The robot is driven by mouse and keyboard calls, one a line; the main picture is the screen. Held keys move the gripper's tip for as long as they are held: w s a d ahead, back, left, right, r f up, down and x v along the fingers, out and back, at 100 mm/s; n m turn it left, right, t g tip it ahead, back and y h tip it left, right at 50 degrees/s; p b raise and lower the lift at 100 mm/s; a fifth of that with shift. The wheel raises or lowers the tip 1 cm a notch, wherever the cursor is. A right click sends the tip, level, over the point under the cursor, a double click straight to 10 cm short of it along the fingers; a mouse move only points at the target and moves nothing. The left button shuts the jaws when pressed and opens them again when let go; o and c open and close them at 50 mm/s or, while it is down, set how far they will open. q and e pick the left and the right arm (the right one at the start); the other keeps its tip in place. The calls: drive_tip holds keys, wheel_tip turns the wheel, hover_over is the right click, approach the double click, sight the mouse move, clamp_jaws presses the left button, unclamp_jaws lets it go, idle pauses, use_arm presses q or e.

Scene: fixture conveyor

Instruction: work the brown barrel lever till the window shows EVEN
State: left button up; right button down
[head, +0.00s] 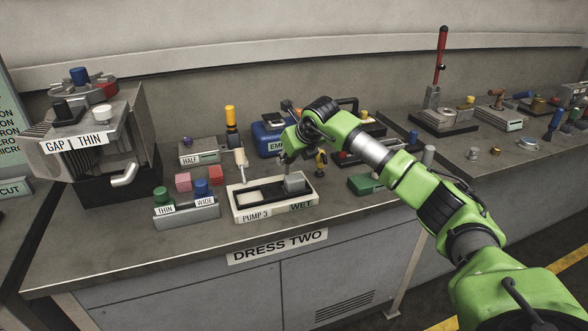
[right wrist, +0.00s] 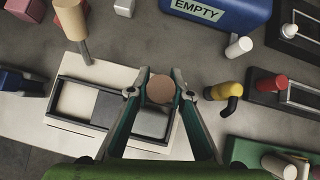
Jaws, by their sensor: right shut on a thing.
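My right gripper (head: 291,158) is over the back of the PUMP 3 box, to the right of its middle. In the right wrist view its two fingers (right wrist: 160,92) are closed on the brown barrel lever (right wrist: 160,88), seen end-on as a round brown top. In the head view the gripper hides the lever. The PUMP 3 box (head: 238,216) is white with a dark recess, a white pad on the left and a grey block (head: 295,182) on the right. Its front window (head: 301,206) reads WET. My left gripper is not in view.
A tan-handled lever (head: 241,158) stands at the box's back left. A yellow-and-black handle (head: 320,160) is close on the right. A blue case (head: 268,138) is behind. THIN and WIDE buttons (head: 186,215) stand left. Bare bench top lies in front left.

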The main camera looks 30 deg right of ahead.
drive_tip(key=c, duration=1.8)
unclamp_jaws()
drive_tip(key=shift+s, duration=0.1)
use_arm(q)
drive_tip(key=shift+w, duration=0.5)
use_arm(e)
drive_tip(key=v, duration=1.2)
